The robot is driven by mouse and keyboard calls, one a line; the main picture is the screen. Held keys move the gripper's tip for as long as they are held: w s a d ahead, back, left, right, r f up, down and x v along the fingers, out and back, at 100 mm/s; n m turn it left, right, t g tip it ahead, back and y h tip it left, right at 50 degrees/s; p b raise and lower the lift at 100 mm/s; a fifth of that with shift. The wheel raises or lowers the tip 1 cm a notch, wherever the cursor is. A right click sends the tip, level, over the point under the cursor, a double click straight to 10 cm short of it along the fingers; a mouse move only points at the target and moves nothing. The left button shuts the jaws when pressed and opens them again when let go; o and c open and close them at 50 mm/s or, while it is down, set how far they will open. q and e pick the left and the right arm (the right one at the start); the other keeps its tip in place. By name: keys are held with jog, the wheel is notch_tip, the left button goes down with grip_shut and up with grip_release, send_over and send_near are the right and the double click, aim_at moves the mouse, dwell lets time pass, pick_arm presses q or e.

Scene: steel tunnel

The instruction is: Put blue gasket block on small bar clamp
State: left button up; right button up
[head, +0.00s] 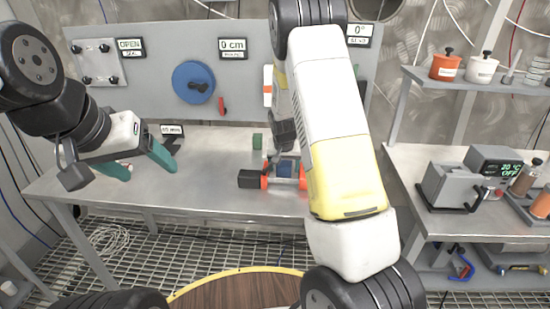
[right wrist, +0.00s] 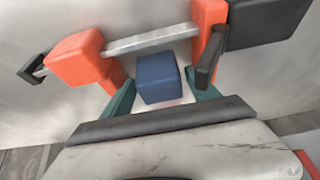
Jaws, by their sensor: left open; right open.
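The blue gasket block (right wrist: 158,77) lies between the two spread teal fingers of my right gripper (right wrist: 160,79) in the right wrist view. It shows small in the head view (head: 285,167). The small bar clamp, with orange jaws (right wrist: 76,60), a grey bar (right wrist: 150,40) and black ends, lies on the table right beside the block; it is also in the head view (head: 264,182). I cannot tell whether block and clamp touch. My right arm hides part of the clamp in the head view. My left gripper (head: 143,165) is open and empty above the table's left side.
A green block (head: 257,141) stands behind the clamp. A panel with a blue wheel (head: 193,82) and displays rises at the table's back. A right-hand bench holds a grey device (head: 452,186); a shelf above it holds pots (head: 446,67). The table's front middle (head: 200,195) is clear.

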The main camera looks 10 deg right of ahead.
jog(key=s+a+r+n+y, duration=0.1)
jog(key=s+r, duration=0.8)
jog(key=r, duration=0.2)
jog(key=s+a+r+y, duration=0.2)
jog(key=s+r, duration=0.7)
jog(key=r, duration=0.3)
jog(key=s+a+r+n+t, duration=0.1)
jog(key=s+r, duration=0.1)
jog(key=s, duration=0.5)
jog(key=s+r+n+t, duration=0.1)
jog(key=s+r, duration=0.1)
jog(key=s, duration=0.6)
jog(key=shift+a+r+n, duration=0.25)
jog(key=shift+a+n, duration=0.15)
